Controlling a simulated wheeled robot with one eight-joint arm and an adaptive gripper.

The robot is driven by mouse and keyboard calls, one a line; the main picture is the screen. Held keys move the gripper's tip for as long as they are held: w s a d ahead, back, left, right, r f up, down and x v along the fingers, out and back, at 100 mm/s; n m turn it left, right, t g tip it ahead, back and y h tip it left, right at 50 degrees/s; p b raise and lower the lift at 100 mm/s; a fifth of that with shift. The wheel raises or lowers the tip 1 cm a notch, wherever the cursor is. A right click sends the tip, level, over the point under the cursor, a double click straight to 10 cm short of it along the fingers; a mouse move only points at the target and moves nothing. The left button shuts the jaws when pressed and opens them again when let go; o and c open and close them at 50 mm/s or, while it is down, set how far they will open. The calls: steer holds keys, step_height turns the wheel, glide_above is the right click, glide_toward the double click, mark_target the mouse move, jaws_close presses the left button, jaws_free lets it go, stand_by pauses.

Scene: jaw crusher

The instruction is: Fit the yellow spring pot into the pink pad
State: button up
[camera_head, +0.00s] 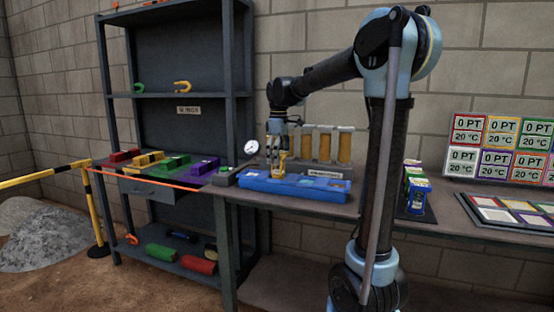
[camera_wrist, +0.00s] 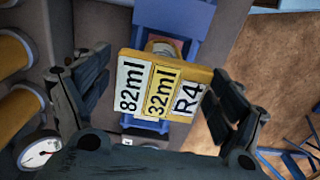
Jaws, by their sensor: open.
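The yellow spring pot (camera_head: 281,163) appears to be the small yellow piece standing at the blue tray (camera_head: 260,184), under my gripper (camera_head: 278,148). A small pinkish patch shows just beyond the yellow piece in the wrist view, partly hidden. I cannot tell whether it is the pink pad. In the head view the pink pad is not distinguishable.
Several yellow cylinders (camera_head: 325,146) stand behind the tray; a round gauge (camera_head: 252,147) is to its left, also in the wrist view (camera_wrist: 40,151). A shelf rack (camera_head: 240,70) with coloured blocks stands left. Label cards (camera_head: 503,147) and a pad tray (camera_head: 470,200) are right.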

steer(key=shift+r, duration=0.1)
step_height(320, 180, up, 12)
stand_by(0.5)
steer(key=shift+s, duration=0.15)
